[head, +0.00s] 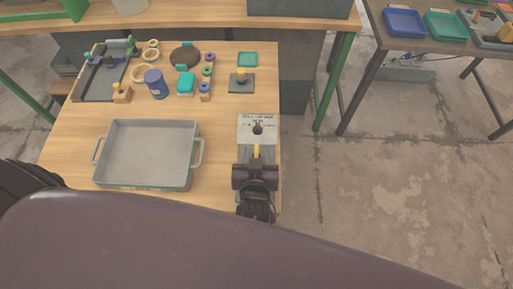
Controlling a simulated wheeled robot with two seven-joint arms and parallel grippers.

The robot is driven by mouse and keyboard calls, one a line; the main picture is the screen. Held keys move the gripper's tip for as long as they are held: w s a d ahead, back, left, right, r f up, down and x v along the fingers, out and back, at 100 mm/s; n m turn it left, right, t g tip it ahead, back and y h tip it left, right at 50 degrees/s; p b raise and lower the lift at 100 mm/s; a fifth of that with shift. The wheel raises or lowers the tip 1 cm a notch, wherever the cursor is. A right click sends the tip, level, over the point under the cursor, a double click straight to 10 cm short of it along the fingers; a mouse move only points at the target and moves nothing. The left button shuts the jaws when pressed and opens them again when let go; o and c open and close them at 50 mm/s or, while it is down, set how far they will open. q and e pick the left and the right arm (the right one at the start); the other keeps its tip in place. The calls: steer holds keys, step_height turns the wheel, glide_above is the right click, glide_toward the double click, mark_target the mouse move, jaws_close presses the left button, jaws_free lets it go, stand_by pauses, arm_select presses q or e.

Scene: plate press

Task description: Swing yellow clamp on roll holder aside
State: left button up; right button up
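A grey-white fixture plate (243,126) with small printed marks and a dark round knob lies near the table's right edge. I take it to be the roll holder. A narrow yellow bar (257,150), which looks like the clamp, points from it toward me. My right gripper (256,166), dark and blocky, is at the near end of the yellow bar and hides that end and the fixture's near part. I cannot tell whether its fingers touch the bar or are closed on it. My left gripper is not in view.
A grey two-handled tray (150,150) stands empty left of the fixture. Behind it are a blue cylinder (155,84), several rings and teal blocks, and a dark plate (241,86) with a yellow-topped post. The table ends just right of the fixture. My own body covers the bottom.

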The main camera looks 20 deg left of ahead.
steer(key=shift+x, duration=1)
steer(key=shift+c, duration=0.4)
jaws_close()
